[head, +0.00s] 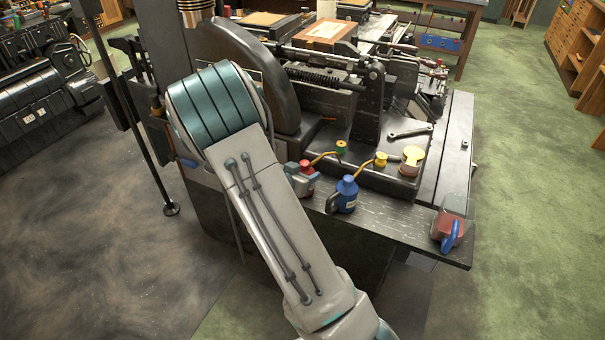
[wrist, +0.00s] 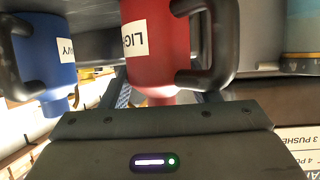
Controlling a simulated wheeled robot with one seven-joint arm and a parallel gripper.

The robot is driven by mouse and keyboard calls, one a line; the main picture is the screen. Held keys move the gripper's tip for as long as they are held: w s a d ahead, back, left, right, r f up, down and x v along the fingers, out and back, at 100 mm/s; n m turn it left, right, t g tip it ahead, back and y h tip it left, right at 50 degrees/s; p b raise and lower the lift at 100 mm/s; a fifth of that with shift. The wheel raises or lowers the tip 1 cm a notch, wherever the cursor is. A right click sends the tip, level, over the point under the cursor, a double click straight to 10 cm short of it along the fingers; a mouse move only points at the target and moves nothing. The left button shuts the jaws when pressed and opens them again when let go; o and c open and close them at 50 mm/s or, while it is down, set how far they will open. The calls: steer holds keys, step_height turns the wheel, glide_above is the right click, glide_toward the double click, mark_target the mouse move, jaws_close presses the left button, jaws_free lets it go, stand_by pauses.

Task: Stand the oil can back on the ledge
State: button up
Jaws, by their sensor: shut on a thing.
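The red oil can (head: 304,170), labelled "LIGHT", is upright at the left end of the ledge (head: 395,222), partly hidden by my arm. The wrist view, which looks inverted, shows the red can (wrist: 157,50) and its dark handle. My gripper (wrist: 168,98) is shut on the red can, with a finger on each side. My arm hides most of the gripper in the head view. The can's base is hidden, so I cannot tell whether it touches the ledge. A blue oil can (head: 346,195) stands upright just right of it and shows in the wrist view (wrist: 45,60).
A clear container with red contents and a blue handle (head: 450,228) is at the ledge's right end. The ledge is clear between the blue can and the clear container.

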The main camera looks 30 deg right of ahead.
steer(key=shift+f, duration=0.15)
steer(key=o, duration=1.1)
steer(key=shift+r, duration=0.2)
